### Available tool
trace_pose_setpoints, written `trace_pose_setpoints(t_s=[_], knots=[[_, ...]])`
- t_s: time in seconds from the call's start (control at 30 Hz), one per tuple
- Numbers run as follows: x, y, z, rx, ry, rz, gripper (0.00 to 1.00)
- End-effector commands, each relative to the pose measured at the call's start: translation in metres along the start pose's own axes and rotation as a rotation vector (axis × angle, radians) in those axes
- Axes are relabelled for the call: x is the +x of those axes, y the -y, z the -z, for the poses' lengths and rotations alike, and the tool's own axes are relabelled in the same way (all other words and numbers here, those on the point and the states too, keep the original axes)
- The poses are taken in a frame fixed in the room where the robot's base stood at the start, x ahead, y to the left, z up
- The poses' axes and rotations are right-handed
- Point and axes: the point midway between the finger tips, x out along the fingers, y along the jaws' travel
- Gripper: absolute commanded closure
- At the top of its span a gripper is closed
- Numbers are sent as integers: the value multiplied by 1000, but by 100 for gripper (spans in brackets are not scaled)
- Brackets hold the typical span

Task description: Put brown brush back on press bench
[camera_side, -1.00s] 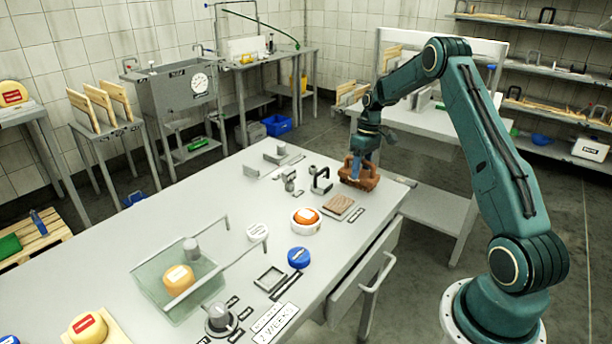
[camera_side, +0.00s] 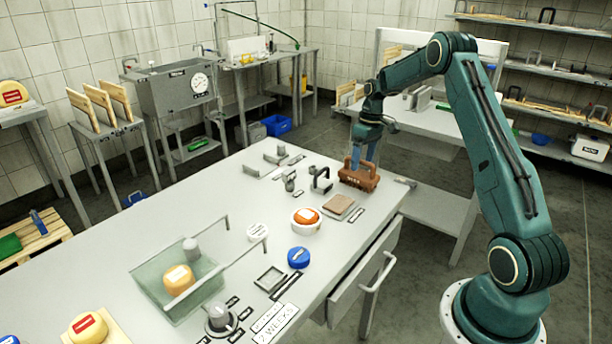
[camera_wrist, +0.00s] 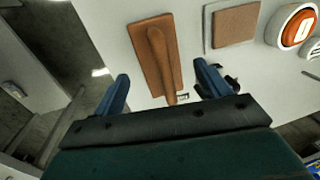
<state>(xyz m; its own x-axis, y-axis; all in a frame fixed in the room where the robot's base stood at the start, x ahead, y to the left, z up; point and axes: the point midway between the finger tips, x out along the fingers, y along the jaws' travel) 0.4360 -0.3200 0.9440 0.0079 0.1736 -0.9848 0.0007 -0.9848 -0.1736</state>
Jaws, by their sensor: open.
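The brown brush (camera_side: 358,176) rests on the press bench (camera_side: 180,205) near its far right corner, with its handle up. It also shows in the wrist view (camera_wrist: 153,62), ahead of my gripper. My gripper (camera_side: 363,158) is at the brush in the side view, with part of it behind the handle. In the wrist view its two blue fingers are spread wide (camera_wrist: 163,80), one on each side of the brush and apart from it, with nothing held between them.
A brown square pad (camera_side: 339,207) lies on the bench in front of the brush. A black-handled tool (camera_side: 321,180) stands left of the brush. A white dish with an orange wheel (camera_side: 306,217) and a blue round piece (camera_side: 298,257) are nearer. Open bench lies at the left.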

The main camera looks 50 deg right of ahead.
Motion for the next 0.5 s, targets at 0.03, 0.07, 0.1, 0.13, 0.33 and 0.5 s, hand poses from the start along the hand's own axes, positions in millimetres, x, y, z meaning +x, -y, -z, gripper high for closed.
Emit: trace_pose_setpoints(t_s=[0.03, 0.07, 0.1, 0.13, 0.33, 0.5], knots=[[-9, -1, 0, 1, -2, -2, 25], [-14, -1, 0, 1, -3, -2, 25], [-21, -1, 0, 0, -3, -2, 25], [-26, -1, 0, 1, -4, -2, 25], [-60, -1, 0, 0, -2, -2, 25], [-78, -1, 0, 1, -2, 0, 25]])
